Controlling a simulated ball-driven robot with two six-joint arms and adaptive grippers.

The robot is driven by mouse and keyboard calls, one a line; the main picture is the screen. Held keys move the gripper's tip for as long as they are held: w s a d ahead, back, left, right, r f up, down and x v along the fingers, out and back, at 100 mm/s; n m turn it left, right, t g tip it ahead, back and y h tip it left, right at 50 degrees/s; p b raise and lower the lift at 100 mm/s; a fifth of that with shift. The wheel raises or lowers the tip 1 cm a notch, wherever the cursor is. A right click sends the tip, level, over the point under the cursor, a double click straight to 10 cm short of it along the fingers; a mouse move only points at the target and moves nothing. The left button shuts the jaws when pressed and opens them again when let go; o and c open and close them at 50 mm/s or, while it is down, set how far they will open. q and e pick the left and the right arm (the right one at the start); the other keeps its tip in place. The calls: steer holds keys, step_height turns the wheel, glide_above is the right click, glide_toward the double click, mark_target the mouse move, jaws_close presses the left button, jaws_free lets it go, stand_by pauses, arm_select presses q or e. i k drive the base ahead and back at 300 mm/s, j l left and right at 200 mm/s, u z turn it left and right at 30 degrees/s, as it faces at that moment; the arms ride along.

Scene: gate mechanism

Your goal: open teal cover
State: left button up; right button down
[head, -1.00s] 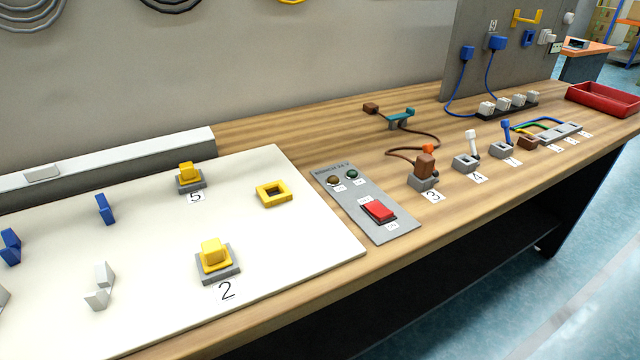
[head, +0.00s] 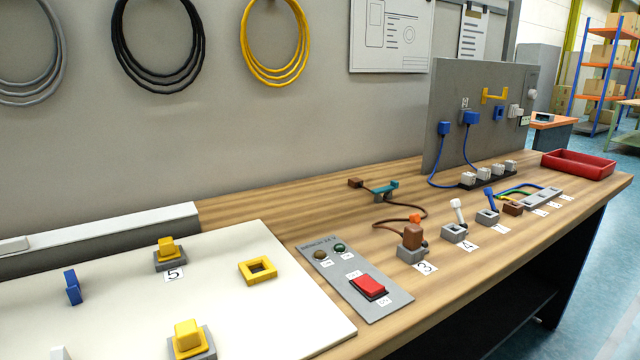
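A small teal piece (head: 384,188), which looks like the teal cover, sits on a grey base toward the back middle of the wooden bench. A brown plug-like block (head: 355,183) is beside it on the left, and a brown cable runs from near it toward the front. The teal piece is small in the view, so I cannot tell whether it is open or closed. Neither of my grippers shows in the head view.
A brown connector (head: 412,237) stands in front of the teal piece, with lever devices (head: 458,212) to its right. A panel with a red switch (head: 368,286) lies at the front. A grey upright board (head: 470,110) and a red tray (head: 578,164) are at the right.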

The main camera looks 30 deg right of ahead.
mark_target(394, 185)
steer(key=l+u, duration=0.35)
steer(key=l, duration=1.2)
